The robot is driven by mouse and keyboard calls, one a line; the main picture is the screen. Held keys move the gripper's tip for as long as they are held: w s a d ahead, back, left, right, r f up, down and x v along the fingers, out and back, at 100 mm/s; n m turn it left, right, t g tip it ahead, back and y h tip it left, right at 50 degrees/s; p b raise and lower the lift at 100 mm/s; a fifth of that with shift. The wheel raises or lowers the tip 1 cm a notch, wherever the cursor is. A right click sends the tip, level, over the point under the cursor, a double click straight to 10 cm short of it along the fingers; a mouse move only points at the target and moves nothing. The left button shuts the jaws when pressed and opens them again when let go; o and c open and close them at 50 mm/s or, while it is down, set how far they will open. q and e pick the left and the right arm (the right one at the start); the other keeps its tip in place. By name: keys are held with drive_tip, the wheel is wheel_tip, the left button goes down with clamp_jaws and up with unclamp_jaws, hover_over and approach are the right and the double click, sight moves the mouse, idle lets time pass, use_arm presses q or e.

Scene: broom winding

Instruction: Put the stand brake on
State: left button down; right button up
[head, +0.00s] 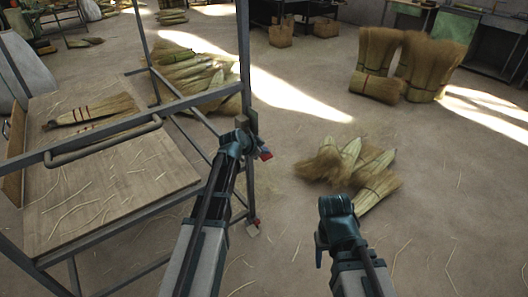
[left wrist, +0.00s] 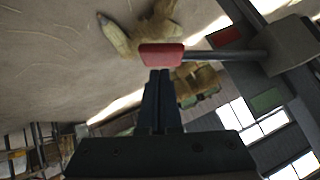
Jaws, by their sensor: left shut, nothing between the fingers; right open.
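The stand is a grey metal frame (head: 245,60) with a wooden board (head: 105,190) on the left of the head view. A red-tipped lever (head: 266,154), which looks like the brake, sticks out beside its near right post. In the left wrist view its red pad (left wrist: 161,54) sits on a dark rod from a grey block (left wrist: 290,46). My left gripper (head: 254,146) is shut and empty, its fingertips (left wrist: 160,73) close to the pad; I cannot tell whether they touch. My right gripper (head: 321,240) is open and empty, low and right of the stand.
A broom (head: 95,108) and loose straws lie on the board. Straw bundles (head: 350,170) lie on the floor ahead of my right gripper. The floor at right is mostly clear.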

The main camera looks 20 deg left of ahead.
use_arm(q)
drive_tip(key=shift+w+a+f+b, duration=0.1)
drive_tip(key=shift+f+b, duration=0.2)
drive_tip(key=shift+f, duration=0.35)
drive_tip(key=shift+s+d+r+p, duration=0.2)
drive_tip(key=shift+r+p, duration=0.4)
drive_tip(key=shift+r, duration=0.05)
drive_tip(key=s+r+p, duration=0.8)
drive_tip(key=r, duration=0.1)
drive_tip(key=shift+a+p, duration=0.35)
drive_tip(key=shift+a, duration=0.1)
drive_tip(key=shift+s, duration=0.1)
